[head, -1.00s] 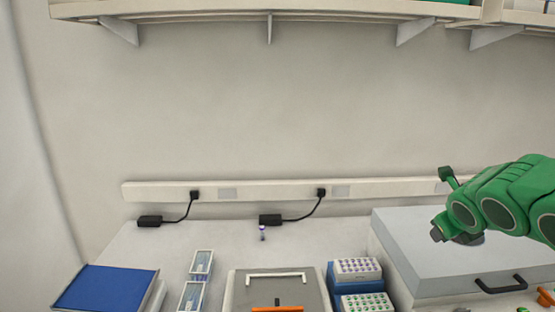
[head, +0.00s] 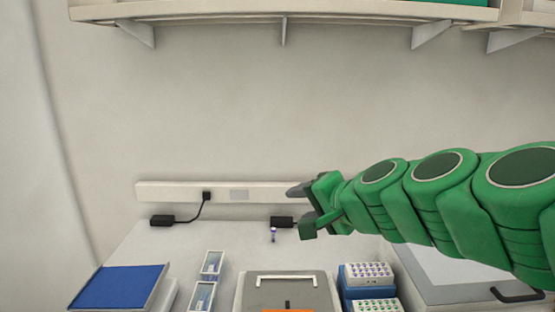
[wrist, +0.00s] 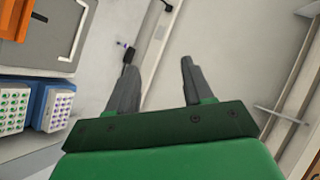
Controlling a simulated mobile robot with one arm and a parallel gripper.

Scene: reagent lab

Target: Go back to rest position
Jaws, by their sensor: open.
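My gripper (head: 298,210) is at the end of the green arm, which reaches in from the right above the back of the bench. In the wrist view my gripper (wrist: 155,78) shows two grey fingers spread apart with nothing between them. A small tube with a purple-blue cap (head: 273,235) stands on the bench near the wall, left of and below the gripper in the head view. It also shows in the wrist view (wrist: 122,44), left of the fingers and apart from them.
A grey device (head: 250,290) with a white handle is at the front middle. Tube racks (head: 368,272) stand right of it. Narrow boxes (head: 212,264) and a blue-topped item (head: 118,286) are at left. A grey lidded box (head: 425,285) is at right. A shelf (head: 330,12) hangs above.

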